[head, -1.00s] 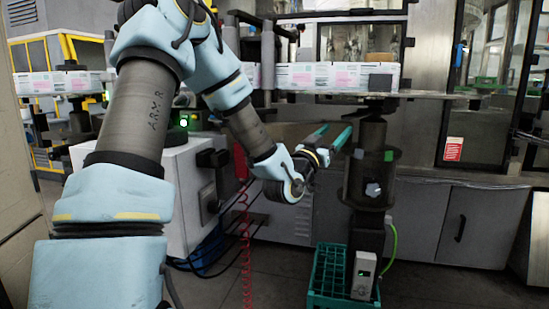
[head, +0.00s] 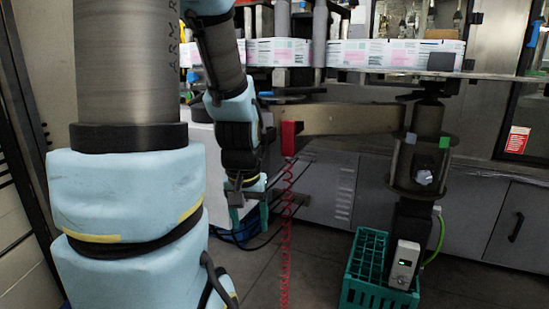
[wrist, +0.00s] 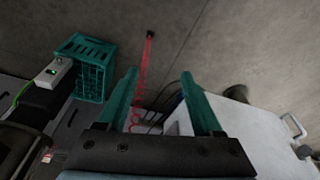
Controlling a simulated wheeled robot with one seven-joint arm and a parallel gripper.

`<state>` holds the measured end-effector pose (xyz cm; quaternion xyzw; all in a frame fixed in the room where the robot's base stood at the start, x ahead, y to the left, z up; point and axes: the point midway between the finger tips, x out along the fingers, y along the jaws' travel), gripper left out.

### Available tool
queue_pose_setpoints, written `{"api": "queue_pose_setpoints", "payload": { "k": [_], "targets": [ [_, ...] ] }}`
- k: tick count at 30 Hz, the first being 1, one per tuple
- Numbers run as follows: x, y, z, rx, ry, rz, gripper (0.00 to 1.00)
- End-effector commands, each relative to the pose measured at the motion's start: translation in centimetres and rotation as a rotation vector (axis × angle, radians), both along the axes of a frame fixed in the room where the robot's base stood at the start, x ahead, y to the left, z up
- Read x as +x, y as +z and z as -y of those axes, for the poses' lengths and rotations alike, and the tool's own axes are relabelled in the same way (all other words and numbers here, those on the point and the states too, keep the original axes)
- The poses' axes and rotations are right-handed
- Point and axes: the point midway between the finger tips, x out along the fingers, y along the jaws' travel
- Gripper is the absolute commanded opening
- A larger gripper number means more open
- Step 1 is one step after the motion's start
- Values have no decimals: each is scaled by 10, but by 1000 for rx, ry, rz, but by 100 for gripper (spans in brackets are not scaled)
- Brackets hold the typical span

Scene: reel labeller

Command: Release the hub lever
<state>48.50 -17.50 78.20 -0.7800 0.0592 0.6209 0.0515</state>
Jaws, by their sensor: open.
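My gripper (head: 250,214) hangs left of centre in the head view and points down, with its two teal fingers apart. In the wrist view the gripper (wrist: 158,78) is open, with nothing between the fingers but floor and a red coil behind. No hub lever can be clearly picked out in either view. A dark flat disc (head: 286,98) lies above and right of my gripper, apart from it. A dark cylindrical unit (head: 405,165) with a grey knob (head: 424,177) stands at the right under the conveyor, well away from the gripper.
A red holder (head: 289,138) with a coiled red hose (head: 286,240) hangs right of my gripper. A green crate (head: 352,292) stands on the floor beside a small grey box (head: 404,263). A white cabinet (wrist: 245,130) shows right in the wrist view.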

Motion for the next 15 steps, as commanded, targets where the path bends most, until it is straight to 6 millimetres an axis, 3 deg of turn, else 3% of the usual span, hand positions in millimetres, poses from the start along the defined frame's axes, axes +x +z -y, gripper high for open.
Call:
{"api": "queue_pose_setpoints", "payload": {
  "k": [2,3,11,15],
  "targets": [
    [-26,2,-12,-1,61,-83,68],
    [-28,16,-13,0,66,-93,68],
    [-26,72,-12,0,59,-89,68],
    [-26,110,-11,0,58,-88,68]
  ]
}}
